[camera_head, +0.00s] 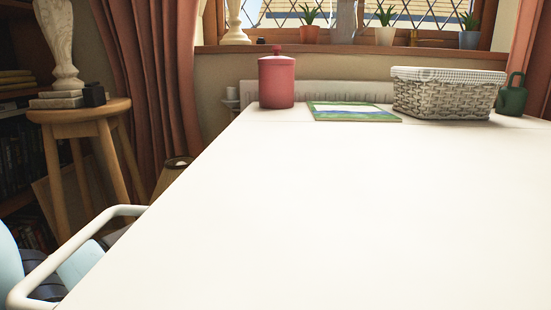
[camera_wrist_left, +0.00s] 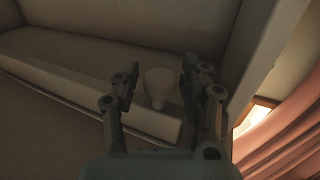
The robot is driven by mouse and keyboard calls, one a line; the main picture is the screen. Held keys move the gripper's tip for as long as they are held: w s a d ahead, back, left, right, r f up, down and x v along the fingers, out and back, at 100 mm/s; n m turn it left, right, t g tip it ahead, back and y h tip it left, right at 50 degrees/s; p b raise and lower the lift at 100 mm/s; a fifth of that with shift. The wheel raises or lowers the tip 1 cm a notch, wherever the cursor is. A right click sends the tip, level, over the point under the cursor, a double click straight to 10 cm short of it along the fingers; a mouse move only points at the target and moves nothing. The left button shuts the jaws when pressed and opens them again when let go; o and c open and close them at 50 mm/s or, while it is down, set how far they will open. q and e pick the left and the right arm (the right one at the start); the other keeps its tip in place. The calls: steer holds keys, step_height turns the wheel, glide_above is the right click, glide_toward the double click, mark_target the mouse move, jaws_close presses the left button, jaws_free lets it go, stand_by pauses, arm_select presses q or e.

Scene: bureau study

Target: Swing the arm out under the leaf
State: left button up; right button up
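The leaf (camera_head: 330,210) is a wide white top, raised and level, filling most of the head view. In the dark left wrist view, a pale round knob (camera_wrist_left: 158,82) stands out from a long pale bar (camera_wrist_left: 85,85), which may be the support arm. My left gripper (camera_wrist_left: 163,72) is open, with one finger on each side of the knob and a visible gap at the left finger. Whether the right finger touches it I cannot tell. The head view does not show my left gripper. My right gripper is in neither view.
The front surface is clear. A wooden stool (camera_head: 80,114) and a white tubular loop (camera_head: 75,247) are left of the leaf.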

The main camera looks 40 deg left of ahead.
arm_select(q)
jaws_close()
steer(key=shift+w+d+f, duration=0.1)
stand_by(0.6)
